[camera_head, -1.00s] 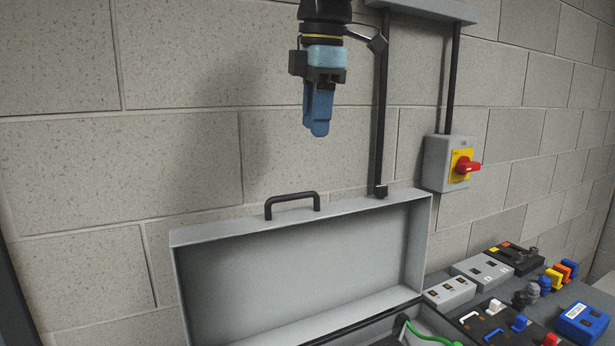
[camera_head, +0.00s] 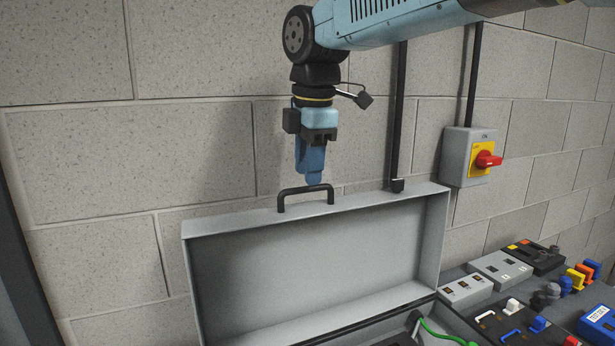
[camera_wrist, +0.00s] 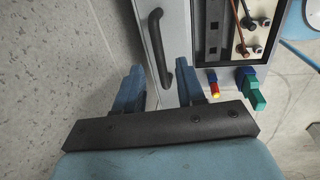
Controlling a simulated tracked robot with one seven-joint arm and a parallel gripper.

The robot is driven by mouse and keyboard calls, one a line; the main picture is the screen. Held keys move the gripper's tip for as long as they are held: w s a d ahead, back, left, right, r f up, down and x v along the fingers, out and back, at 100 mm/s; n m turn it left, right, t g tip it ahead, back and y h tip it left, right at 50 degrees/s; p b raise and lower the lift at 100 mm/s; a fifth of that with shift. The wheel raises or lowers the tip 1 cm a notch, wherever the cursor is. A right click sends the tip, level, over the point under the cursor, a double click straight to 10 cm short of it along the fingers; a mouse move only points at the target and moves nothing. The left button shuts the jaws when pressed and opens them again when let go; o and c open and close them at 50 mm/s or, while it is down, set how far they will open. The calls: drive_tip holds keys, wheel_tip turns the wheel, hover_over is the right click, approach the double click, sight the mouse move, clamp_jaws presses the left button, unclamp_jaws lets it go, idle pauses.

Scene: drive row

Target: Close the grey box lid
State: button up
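The grey box lid (camera_head: 315,265) stands open and upright in the head view, in front of the block wall. Its black handle (camera_head: 305,189) sits on the lid's top edge; in the wrist view the handle (camera_wrist: 160,45) lies ahead of the fingers, its near end close to the gap between them. My gripper (camera_head: 310,180) points down just above the handle and seems not to touch it. In the wrist view the two blue fingers (camera_wrist: 164,85) are apart with nothing between them. The box's inside is mostly cut off at the bottom of the head view.
A grey switch box (camera_head: 458,155) with a red knob is on the wall to the right, with black conduits beside it. A panel with several modules (camera_head: 500,270) and coloured clips lies right of the lid. A green cable (camera_head: 440,334) shows in the box.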

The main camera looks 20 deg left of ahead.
drive_tip(key=shift+w+a+f, duration=0.1)
drive_tip(key=shift+w+f, duration=0.05)
drive_tip(key=shift+f, duration=1.05)
clamp_jaws()
